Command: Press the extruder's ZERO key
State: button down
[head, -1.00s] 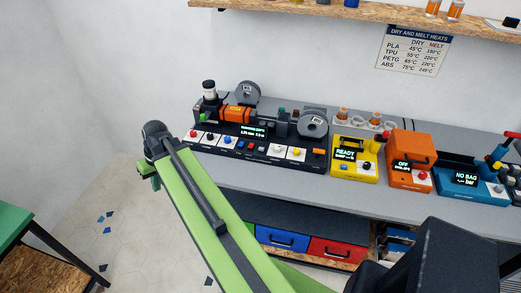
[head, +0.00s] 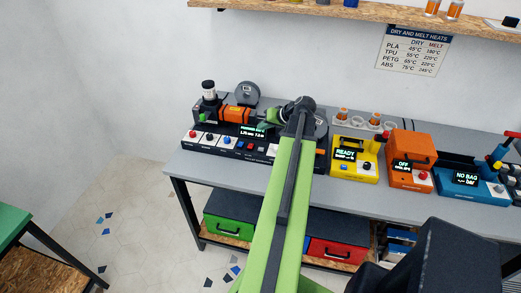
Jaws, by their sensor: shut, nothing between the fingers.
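The extruder (head: 203,112) is the long dark machine at the left of the bench, with an orange block, spools and a green-lit screen (head: 253,131). Its front strip carries a red button (head: 194,134), a black one (head: 210,137), a blue one (head: 227,140) and smaller keys. Their labels are too small to read, so I cannot tell which is ZERO. My arm crosses in front of the strip's right part and hides keys there. My gripper (head: 266,124) shows small and partly hidden beyond my arm's elbow, over the extruder's middle. It is shut and empty; contact cannot be made out.
Green (head: 228,230) and red (head: 335,253) drawers sit below the bench. A shelf (head: 385,12) hangs above.

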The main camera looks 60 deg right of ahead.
aim_at(263, 150)
notch_tip(263, 150, down, 9)
jog(key=b, duration=0.9)
jog(key=shift+r, duration=0.1)
dwell(1.5)
jog(key=shift+f+b, duration=0.35)
jog(key=shift+f, duration=0.1)
jog(key=shift+f+b, duration=0.35)
dwell(0.5)
jog(key=shift+r, duration=0.15)
jog(key=shift+r+p, duration=0.65)
jog(key=shift+p, duration=0.15)
